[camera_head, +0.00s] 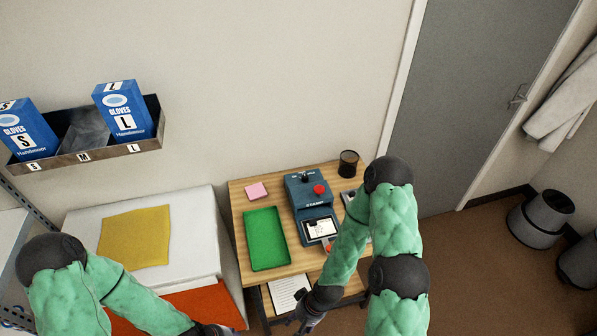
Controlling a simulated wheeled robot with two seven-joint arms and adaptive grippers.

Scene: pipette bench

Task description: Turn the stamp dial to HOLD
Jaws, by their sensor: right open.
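The blue stamp machine (296,206) stands on the wooden table. A small dark dial (306,178) sits on its top at the back, beside a red button (319,189). The dial's labels and pointing direction are too small to read. A white paper (318,228) lies at the machine's front. My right gripper (303,325) is open, low at the bottom edge of the view, in front of the table and well apart from the dial. My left gripper (217,331) is barely in view at the bottom edge, and its jaws cannot be made out.
A green tray (266,239) lies left of the machine, with a pink pad (256,191) behind it. A black mesh cup (348,163) stands at the back right. My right forearm covers the table's right side. A printed sheet (288,294) lies below the tabletop.

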